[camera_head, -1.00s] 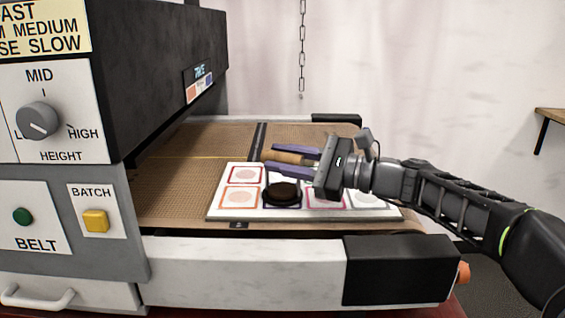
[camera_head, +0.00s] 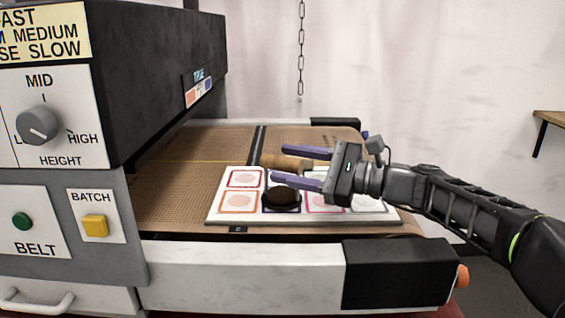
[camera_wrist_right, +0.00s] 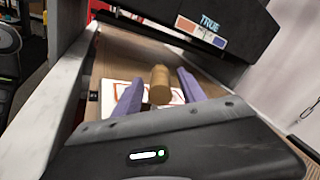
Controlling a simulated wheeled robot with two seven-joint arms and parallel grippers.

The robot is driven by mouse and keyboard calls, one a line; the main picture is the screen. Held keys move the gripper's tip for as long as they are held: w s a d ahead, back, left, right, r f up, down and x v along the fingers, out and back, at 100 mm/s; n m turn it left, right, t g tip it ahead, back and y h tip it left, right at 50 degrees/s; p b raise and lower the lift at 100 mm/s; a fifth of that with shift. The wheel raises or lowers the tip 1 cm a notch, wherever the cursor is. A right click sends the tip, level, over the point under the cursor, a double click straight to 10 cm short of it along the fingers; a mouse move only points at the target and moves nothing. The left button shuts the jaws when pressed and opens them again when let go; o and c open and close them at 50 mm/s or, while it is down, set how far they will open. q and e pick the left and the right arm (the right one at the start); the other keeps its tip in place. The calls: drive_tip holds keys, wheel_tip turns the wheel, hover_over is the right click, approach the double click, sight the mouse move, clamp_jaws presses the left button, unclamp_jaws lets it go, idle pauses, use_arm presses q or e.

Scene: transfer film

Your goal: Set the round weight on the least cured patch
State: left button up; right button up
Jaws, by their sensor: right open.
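A white board (camera_head: 225,216) with several outlined patches in two rows lies on the brown belt. The round black weight (camera_head: 281,198) sits in the front row on a dark-purple-outlined patch (camera_head: 267,209), covering most of it. To its left is an orange-outlined patch (camera_head: 239,202), to its right a magenta-outlined patch (camera_head: 322,204). A red-outlined patch (camera_head: 244,178) is behind. My right gripper (camera_head: 290,168) is open above the board, its near finger just behind and above the weight. It hides back-row patches. In the wrist view a wooden cylinder (camera_wrist_right: 160,84) shows between the fingers.
The dryer housing (camera_head: 160,70) overhangs the belt at left. A white front rail (camera_head: 240,273) with a black end block (camera_head: 400,272) runs along the near side. The belt left of the board is clear.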

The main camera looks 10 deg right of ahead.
drive_tip(key=p+v, duration=0.1)
drive_tip(key=v, duration=0.9)
idle(0.5)
